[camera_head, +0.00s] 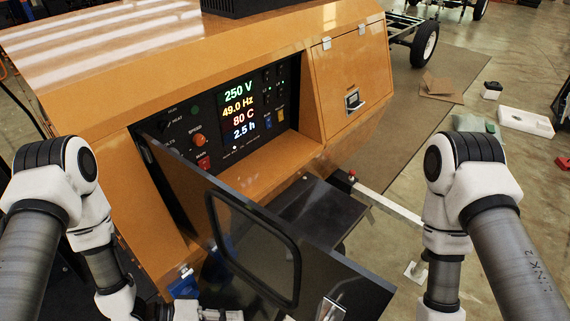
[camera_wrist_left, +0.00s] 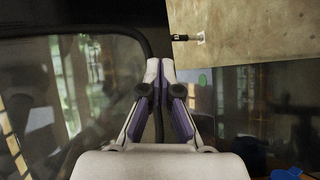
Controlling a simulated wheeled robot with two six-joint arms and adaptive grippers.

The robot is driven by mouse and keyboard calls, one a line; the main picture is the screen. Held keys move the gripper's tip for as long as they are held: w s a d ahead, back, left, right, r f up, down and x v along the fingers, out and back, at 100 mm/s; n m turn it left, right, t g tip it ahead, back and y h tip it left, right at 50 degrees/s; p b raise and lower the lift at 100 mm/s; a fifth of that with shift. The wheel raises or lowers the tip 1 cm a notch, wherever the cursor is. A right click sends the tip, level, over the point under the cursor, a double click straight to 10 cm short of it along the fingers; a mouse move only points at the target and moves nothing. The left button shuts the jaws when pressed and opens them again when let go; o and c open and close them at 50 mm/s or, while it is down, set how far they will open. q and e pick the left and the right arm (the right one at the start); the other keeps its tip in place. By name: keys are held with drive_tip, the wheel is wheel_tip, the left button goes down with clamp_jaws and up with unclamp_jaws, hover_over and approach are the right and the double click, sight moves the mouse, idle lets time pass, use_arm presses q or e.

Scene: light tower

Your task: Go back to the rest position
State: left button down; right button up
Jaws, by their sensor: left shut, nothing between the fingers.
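My left gripper (camera_wrist_left: 160,68) shows in the left wrist view with its two fingers together and nothing between them. In the head view my left arm comes in from the left and bends down, its wrist low behind the dark open door; the fingers are hard to make out there. My right arm comes in from the right and bends down; its gripper is out of the picture. The orange light tower (camera_head: 90,75) stands in front, with a lit control panel (camera_head: 238,110) reading 250 V, 49.0 Hz, 80 C and 2.5 h.
The dark windowed door (camera_head: 345,278) stands open between my arms, close to the left wrist. A shut orange door (camera_head: 350,78) is right of the panel. A white bar (camera_head: 388,205) juts out near my right arm. Boxes and a white tray (camera_head: 525,123) lie on the floor at right.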

use_arm(q)
drive_tip(key=s+a+f+y+b, duration=0.1)
drive_tip(key=s+a+f+y, duration=0.3)
drive_tip(key=f+y, duration=0.5)
drive_tip(key=s+a+f+m+g+y, duration=0.1)
drive_tip(key=s+a+m+g+y, duration=0.1)
drive_tip(key=s+a, duration=0.4)
drive_tip(key=a+m+y, duration=0.1)
drive_tip(key=a+y, duration=0.1)
drive_tip(key=a, duration=0.1)
drive_tip(key=shift+a+f+g, duration=0.3)
drive_tip(key=shift+a+f, duration=0.05)
drive_tip(key=shift+f, duration=0.05)
drive_tip(key=shift+w, duration=0.1)
idle(1.7)
